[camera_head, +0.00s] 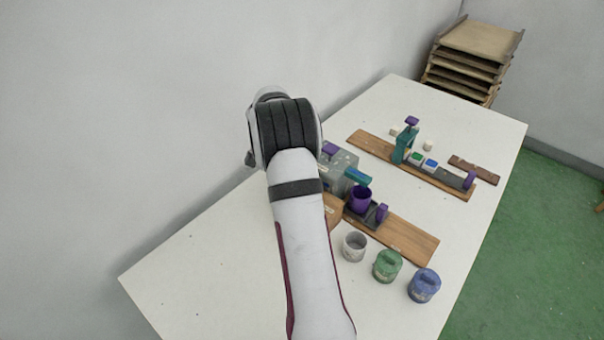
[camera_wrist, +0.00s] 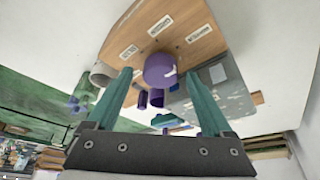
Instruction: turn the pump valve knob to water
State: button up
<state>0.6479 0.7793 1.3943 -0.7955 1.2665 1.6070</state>
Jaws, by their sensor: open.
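The purple valve knob (camera_wrist: 158,70) stands on a wooden label board (camera_wrist: 205,45) in the wrist view. A small white mark shows at its right side. Three white labels, left (camera_wrist: 128,51), middle (camera_wrist: 160,25) and right (camera_wrist: 199,33), fan around the knob; their words are too small to read surely. My gripper (camera_wrist: 158,78) is open, its two teal fingers on either side of the knob with gaps between. I cannot tell how far the tips are from the board. In the head view my arm hides the knob and gripper; only part of the board (camera_head: 333,208) shows.
A grey pump box (camera_head: 340,172) with a teal spout (camera_head: 357,176) and a purple cup (camera_head: 361,199) stand beside my arm. A pale cup (camera_head: 354,247), green jar (camera_head: 387,266) and blue jar (camera_head: 424,286) are in front. The table's left part is clear.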

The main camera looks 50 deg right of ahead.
jog(key=v, duration=1.5)
jog(key=shift+a+r, duration=0.15)
